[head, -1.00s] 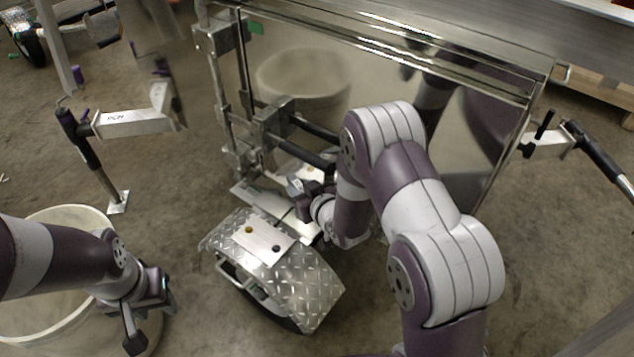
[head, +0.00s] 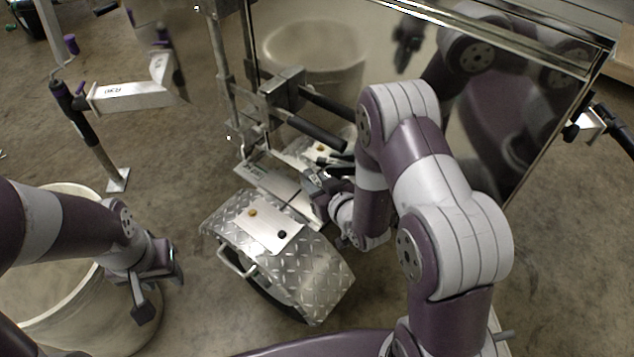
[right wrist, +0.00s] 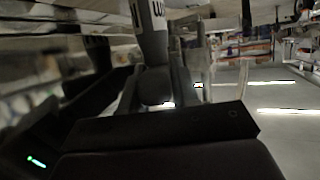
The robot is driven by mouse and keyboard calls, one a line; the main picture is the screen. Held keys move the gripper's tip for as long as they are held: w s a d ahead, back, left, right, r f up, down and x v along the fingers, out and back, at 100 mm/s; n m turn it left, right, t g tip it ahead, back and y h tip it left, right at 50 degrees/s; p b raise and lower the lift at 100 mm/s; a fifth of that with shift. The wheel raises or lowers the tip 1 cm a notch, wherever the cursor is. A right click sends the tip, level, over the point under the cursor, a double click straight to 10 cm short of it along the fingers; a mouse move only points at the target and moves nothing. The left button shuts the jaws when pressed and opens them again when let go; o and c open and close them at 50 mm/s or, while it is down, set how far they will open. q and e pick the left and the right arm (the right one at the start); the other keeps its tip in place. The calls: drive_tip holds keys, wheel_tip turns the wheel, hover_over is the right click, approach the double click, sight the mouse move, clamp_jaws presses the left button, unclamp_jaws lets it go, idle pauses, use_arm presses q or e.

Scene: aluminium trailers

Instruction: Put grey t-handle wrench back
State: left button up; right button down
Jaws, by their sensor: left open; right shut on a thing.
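My right gripper (head: 314,182) is low beside the trailer frame, just behind the tread-plate fender. In the right wrist view a grey rounded shaft with dark lettering, which looks like the grey t-handle wrench (right wrist: 152,35), stands between the fingers, and the gripper is shut on it. Its lower end is hidden by the dark fingers. In the head view I cannot make out the wrench clearly at the gripper. My left gripper (head: 160,290) is open and empty, over the right side of a pale bucket (head: 60,330).
The tread-plate fender (head: 310,270) carries a light plate (head: 262,228) with a yellow and a black knob. Metal frame posts and dark bars (head: 310,128) stand behind my right gripper. A shiny trailer panel (head: 400,70) reflects the arm and bucket. A jack stand (head: 90,140) is at left.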

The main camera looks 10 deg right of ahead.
drive_tip(key=shift+w+f, duration=0.1)
drive_tip(key=shift+f, duration=0.1)
drive_tip(key=c, duration=1.1)
unclamp_jaws()
drive_tip(key=shift+r, duration=0.1)
